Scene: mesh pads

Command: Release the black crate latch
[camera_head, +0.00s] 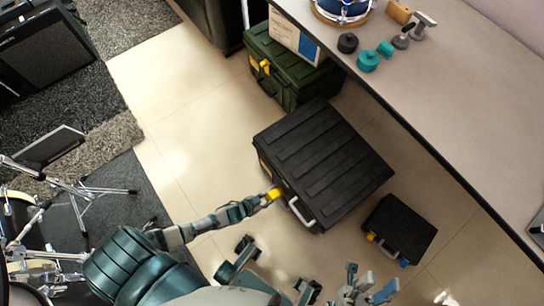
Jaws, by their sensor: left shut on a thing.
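A large black crate (325,160) with a ribbed lid stands on the tiled floor in the middle of the view. A grey handle (300,212) and a yellow latch (276,192) are on its near left side. My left gripper (268,197) reaches in from the lower left and is shut on the yellow latch; its fingertips are small and partly cover the latch. The lid looks closed. My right gripper (368,284) is at the bottom edge, in front of the crate and away from it; its fingers look apart and empty.
A smaller black case (400,229) stands right of the crate. A green crate (288,70) with a box on it stands behind. A grey table (440,95) runs along the right with several items. Drum hardware (75,185) is at left. Floor left of the crate is clear.

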